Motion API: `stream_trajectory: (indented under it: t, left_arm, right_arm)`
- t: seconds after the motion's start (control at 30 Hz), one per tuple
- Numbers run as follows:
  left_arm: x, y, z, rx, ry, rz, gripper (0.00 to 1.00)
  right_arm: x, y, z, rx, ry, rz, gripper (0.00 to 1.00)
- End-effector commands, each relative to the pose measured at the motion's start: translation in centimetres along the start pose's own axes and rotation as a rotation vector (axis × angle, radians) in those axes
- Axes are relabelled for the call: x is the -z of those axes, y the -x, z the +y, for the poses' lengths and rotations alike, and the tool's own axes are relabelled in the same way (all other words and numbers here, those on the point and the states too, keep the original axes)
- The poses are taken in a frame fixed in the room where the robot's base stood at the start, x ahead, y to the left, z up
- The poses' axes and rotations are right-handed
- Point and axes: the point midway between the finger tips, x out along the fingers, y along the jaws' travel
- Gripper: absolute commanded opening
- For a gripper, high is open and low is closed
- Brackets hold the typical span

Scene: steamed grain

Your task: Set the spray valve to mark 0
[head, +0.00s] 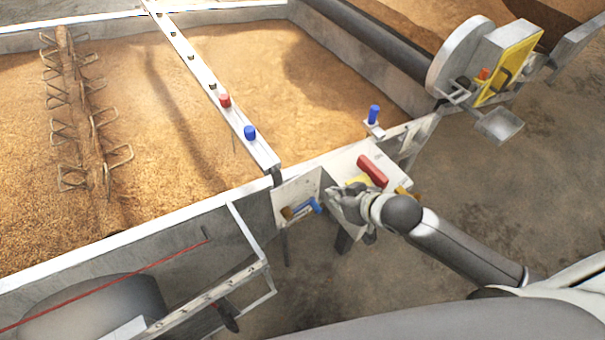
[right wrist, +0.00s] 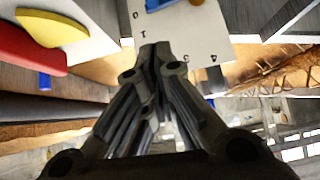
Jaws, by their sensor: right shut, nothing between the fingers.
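The spray valve has a blue handle (head: 305,206) and a brass-coloured part, on a white plate (head: 292,190) fixed at the trough's near edge. In the right wrist view the blue handle (right wrist: 170,3) is cut off by the top edge. The plate (right wrist: 185,38) there shows marks 0, 1, 3 and 4 around it. Which mark the handle points to cannot be told. My right gripper (head: 338,200) is just right of the handle, apart from it in the head view. In the right wrist view my right gripper (right wrist: 155,50) is shut and empty, its tips in front of the plate. My left gripper is out of view.
A red lever (head: 373,170) and a yellow piece (head: 357,182) are close beside my right gripper. A rail (head: 205,75) with red and blue knobs crosses the grain bed (head: 250,70). A yellow panel (head: 508,60) stands at the upper right. Bare floor lies right.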

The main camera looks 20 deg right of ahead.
Motion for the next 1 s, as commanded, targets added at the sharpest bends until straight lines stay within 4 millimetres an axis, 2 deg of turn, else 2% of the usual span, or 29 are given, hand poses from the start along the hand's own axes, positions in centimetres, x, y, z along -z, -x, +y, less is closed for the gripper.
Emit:
stream_trajectory:
  t: [0.13,0.27,0.8,1.0]
  left_arm:
    - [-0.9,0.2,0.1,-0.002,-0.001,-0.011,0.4]
    - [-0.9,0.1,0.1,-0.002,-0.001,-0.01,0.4]
    - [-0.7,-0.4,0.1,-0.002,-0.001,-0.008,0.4]
    - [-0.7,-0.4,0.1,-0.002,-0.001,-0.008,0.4]
  right_arm:
    - [0.2,-0.2,0.2,0.0,-0.002,-0.001,0.0]
    - [0.2,-1.4,0.2,0.0,-0.003,0.0,0.0]
    - [0.2,-10.0,0.2,0.0,-0.001,0.0,0.0]
    - [-1.8,-11.8,0.2,-0.001,-0.001,-0.002,0.0]
